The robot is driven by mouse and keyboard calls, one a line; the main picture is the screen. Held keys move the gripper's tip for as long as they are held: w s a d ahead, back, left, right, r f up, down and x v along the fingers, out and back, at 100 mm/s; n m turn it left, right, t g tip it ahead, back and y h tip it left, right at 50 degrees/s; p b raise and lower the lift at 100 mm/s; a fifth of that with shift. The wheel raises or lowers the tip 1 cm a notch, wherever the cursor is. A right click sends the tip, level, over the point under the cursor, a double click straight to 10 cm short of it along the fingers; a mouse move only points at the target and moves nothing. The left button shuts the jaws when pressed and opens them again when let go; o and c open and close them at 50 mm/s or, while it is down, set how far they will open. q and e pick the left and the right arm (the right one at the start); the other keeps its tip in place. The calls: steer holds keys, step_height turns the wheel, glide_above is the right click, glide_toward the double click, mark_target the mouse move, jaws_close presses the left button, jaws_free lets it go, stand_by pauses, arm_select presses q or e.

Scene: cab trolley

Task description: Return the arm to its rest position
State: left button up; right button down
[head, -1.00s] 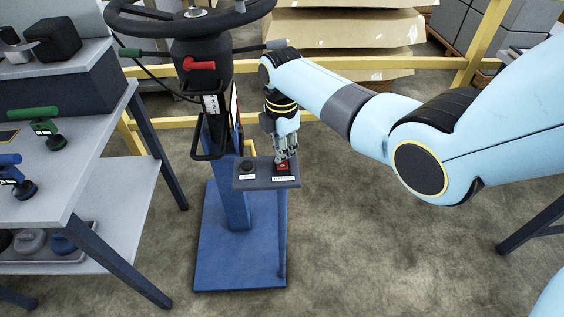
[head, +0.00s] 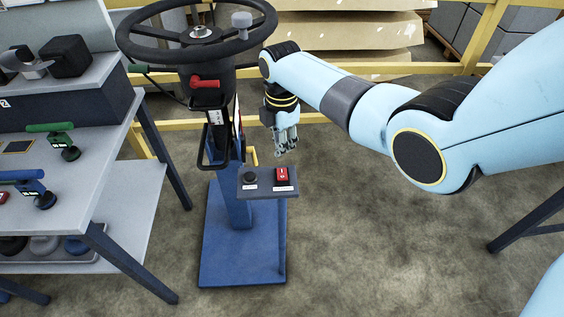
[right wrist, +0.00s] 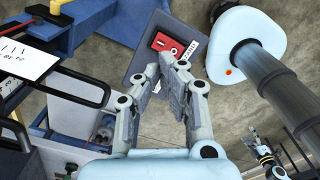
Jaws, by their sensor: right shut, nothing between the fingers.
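My right gripper (head: 287,150) is shut and empty. In the head view it points down, a little above a small grey panel (head: 268,190) on the blue cab trolley. The panel carries a red rocker switch (head: 282,175) and a black knob (head: 249,178), each with a white label. In the right wrist view the closed fingers (right wrist: 178,68) point toward the red switch (right wrist: 168,43), apart from it.
The trolley has a black steering wheel (head: 198,32), a red lever (head: 204,83) and a blue base plate (head: 243,262). A grey workbench (head: 100,175) with green and blue handled tools stands at left. A yellow rail (head: 350,70) runs behind.

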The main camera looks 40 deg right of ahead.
steer(key=shift+s+f, duration=0.1)
stand_by(0.3)
steer(key=s+a+r+m+t, duration=0.1)
steer(key=s+r+m, duration=0.45)
steer(key=s, duration=0.35)
steer(key=s+a+r+m+t+h, duration=0.1)
steer(key=s+r+m, duration=0.45)
steer(key=s, duration=0.25)
steer(key=s+a+r+m+t, duration=0.1)
steer(key=s+r+m+t, duration=0.1)
steer(key=s+r+m, duration=0.5)
steer(key=s+d+f+n+g+b, duration=0.2)
steer(key=f+b, duration=0.7)
steer(key=f, duration=2.7)
steer(key=s+f+b, duration=0.4)
steer(key=s+f, duration=0.6)
steer(key=f, duration=0.3)
steer(key=s+d+f+m+g+b, duration=0.1)
steer(key=s+f+b, duration=0.3)
steer(key=s+f, duration=0.6)
step_height(320, 180, down, 3)
steer(key=shift+s, duration=0.3)
